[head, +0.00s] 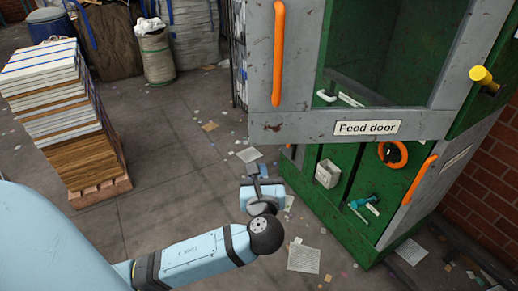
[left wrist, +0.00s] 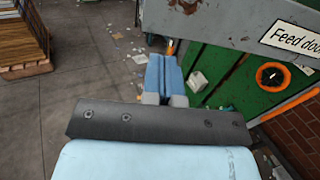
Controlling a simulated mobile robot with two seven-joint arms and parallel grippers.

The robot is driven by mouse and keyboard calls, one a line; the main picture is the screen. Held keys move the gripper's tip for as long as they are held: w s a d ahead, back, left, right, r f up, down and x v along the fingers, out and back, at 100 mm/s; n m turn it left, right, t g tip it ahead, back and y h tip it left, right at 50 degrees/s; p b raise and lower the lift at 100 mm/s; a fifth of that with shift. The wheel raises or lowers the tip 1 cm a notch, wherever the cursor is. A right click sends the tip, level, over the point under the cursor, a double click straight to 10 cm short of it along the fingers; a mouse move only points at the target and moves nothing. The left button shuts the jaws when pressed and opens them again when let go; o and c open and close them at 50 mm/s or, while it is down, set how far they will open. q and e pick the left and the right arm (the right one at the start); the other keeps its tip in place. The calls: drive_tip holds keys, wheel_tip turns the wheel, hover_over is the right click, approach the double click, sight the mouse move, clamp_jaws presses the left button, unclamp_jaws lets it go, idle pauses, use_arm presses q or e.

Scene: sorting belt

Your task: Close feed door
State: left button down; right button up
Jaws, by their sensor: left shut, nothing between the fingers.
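The feed door (head: 375,122) is a worn grey frame with a window, a "Feed door" label and a vertical orange handle (head: 278,55). It appears to stand out from the green cabinet (head: 305,165); how far is hard to tell. Its lower part and label also show at upper right in the left wrist view (left wrist: 215,30). My left gripper (head: 256,172) is shut and empty, below and left of the door's lower left corner. In the left wrist view, its blue fingers (left wrist: 168,62) point towards the door's lower edge; contact cannot be told. My right gripper is out of view.
The lower compartment shows a white container (head: 327,174), an orange ring (head: 392,154) and a teal tool (head: 362,201). Another orange handle (head: 420,180) and a yellow knob (head: 482,75) are at right. A pallet stack (head: 70,115) stands left; littered floor lies between.

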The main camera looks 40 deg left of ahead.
sight(258, 131)
use_arm(q)
drive_tip(key=p+x, duration=0.1)
drive_tip(key=x, duration=1.3)
drive_tip(key=shift+s+a, duration=0.1)
drive_tip(key=shift+a, duration=0.05)
